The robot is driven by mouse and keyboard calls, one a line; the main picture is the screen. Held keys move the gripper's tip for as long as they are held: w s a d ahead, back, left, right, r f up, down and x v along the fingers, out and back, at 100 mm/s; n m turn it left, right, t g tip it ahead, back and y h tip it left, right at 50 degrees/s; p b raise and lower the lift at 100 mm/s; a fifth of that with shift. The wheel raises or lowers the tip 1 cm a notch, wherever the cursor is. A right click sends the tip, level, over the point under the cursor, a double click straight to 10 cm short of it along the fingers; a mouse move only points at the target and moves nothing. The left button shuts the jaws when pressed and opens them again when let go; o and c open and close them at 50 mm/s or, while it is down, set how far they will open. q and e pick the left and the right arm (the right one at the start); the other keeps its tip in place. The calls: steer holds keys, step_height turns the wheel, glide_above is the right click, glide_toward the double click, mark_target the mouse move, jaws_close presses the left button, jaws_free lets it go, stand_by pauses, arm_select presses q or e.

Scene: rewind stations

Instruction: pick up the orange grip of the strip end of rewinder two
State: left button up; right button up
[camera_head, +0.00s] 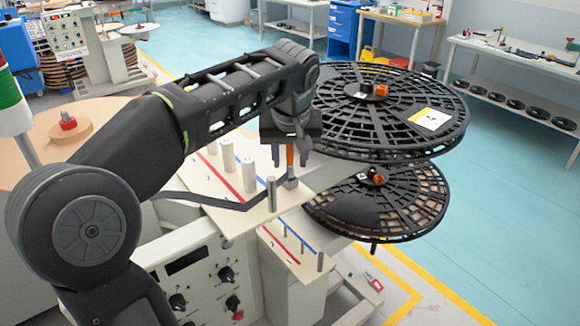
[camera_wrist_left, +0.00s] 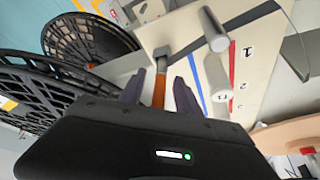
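The orange grip (camera_head: 290,157) stands upright above a small grey block (camera_head: 291,183) at the right edge of the upper cream plate (camera_head: 225,185). A dark strip (camera_head: 215,202) runs along that plate towards the block. My left gripper (camera_head: 290,160) points down with one finger on each side of the orange grip. In the left wrist view the orange grip (camera_wrist_left: 159,90) shows between the two dark fingers (camera_wrist_left: 158,90) with a gap on each side, so the gripper is open. My right gripper is not in view.
Grey posts (camera_head: 228,155) stand on the upper plate beside red and blue lines. A large black reel (camera_head: 440,95) lies just right of my gripper, with a second reel (camera_head: 420,205) below it. A control panel (camera_head: 205,275) is in front. The floor at right is clear.

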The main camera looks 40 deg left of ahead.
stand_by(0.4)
arm_select(q)
jaws_close()
stand_by(0.5)
